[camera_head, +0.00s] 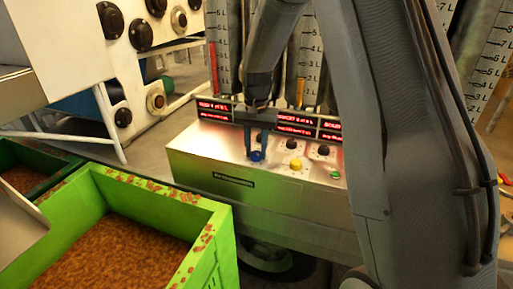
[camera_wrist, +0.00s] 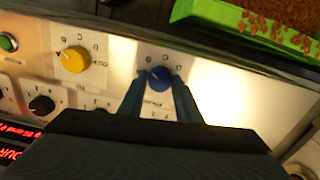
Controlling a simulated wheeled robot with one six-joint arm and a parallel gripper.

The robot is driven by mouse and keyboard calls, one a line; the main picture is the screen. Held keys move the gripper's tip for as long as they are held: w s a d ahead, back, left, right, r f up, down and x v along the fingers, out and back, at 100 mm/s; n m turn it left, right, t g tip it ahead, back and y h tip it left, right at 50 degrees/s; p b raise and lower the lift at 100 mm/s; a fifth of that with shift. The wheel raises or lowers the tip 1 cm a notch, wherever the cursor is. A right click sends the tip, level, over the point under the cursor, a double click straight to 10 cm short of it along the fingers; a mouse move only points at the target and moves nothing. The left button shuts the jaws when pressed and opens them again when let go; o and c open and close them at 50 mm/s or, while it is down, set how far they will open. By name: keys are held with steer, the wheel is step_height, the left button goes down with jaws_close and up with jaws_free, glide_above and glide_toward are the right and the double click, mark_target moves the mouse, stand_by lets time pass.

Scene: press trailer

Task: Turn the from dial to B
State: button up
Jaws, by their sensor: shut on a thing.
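A blue dial (camera_head: 256,156) sits at the left part of the metal control panel (camera_head: 200,146). My gripper (camera_head: 257,150) reaches down onto it from above. In the wrist view the blue dial (camera_wrist: 159,78) is between the two fingertips of my gripper (camera_wrist: 158,84), which are shut on it. Small letters stand around the dial, too blurred to read surely, and its pointer cannot be made out. A yellow dial (camera_head: 295,164) is to its right in the head view; it also shows in the wrist view (camera_wrist: 74,59).
Black knobs (camera_head: 323,150) and a green button (camera_head: 335,174) share the panel. Red displays (camera_head: 295,124) stand behind, with graduated tubes above. A green crate (camera_head: 220,235) of brown grains is at the front left. A white machine (camera_head: 75,40) stands at the back left.

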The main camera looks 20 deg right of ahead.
mark_target(256, 153)
steer(key=shift+w+m, duration=0.1)
steer(key=shift+m, duration=0.5)
steer(key=o, duration=1.1)
steer(key=shift+r+b, duration=0.65)
steer(key=shift+r, duration=3.3)
steer(key=s+f+n, duration=0.2)
steer(key=s, duration=0.6)
steer(key=s+f+n, duration=0.2)
steer(key=s, duration=0.7)
steer(key=s+f+n, duration=0.2)
steer(key=s+n, duration=0.1)
steer(key=s, duration=0.5)
steer(key=shift+s+a+f+t, duration=0.1)
steer(key=shift+s+f+t, duration=0.2)
steer(key=shift+f, duration=0.1)
